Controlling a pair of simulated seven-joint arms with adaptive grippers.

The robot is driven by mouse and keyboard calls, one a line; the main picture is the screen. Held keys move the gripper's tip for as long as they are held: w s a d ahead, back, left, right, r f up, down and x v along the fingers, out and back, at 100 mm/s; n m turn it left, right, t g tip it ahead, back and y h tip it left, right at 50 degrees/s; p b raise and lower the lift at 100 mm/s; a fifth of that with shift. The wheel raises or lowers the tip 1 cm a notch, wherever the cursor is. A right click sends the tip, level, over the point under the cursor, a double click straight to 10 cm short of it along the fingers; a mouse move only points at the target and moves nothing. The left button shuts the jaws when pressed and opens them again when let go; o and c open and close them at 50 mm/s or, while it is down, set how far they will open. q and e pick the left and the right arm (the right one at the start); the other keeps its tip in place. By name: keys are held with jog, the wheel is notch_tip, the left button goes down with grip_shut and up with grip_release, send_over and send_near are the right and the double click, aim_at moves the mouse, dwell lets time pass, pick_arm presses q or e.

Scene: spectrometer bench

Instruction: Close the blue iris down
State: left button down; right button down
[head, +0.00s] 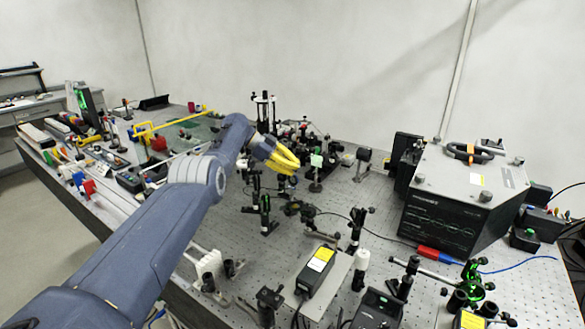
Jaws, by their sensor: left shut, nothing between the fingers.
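My left gripper (287,164), with yellow fingers, reaches in from the left over the optical table (330,200). Its fingers are shut with nothing between them. They are among small post-mounted optics near the middle of the table, and I cannot tell whether they touch any of them. I cannot make out the blue iris for sure; the mounts here are small and mostly dark, and my arm hides part of the table behind it. My right gripper is not in view.
A large black instrument box (455,215) stands at the right. A power unit with a yellow label (318,268) is at the front middle. A screwdriver-like red and blue piece (437,254) lies by the box. Tools and boxes crowd the left side.

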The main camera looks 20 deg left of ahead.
pick_arm(q)
jog(key=shift+d+r, duration=0.1)
jog(key=shift+d, duration=0.1)
jog(key=c, duration=2.1)
grip_release()
jog(key=shift+c, duration=0.2)
jog(key=o, duration=0.7)
jog(key=shift+s, duration=0.1)
notch_tip(320, 180, up, 10)
jog(key=shift+f, duration=0.1)
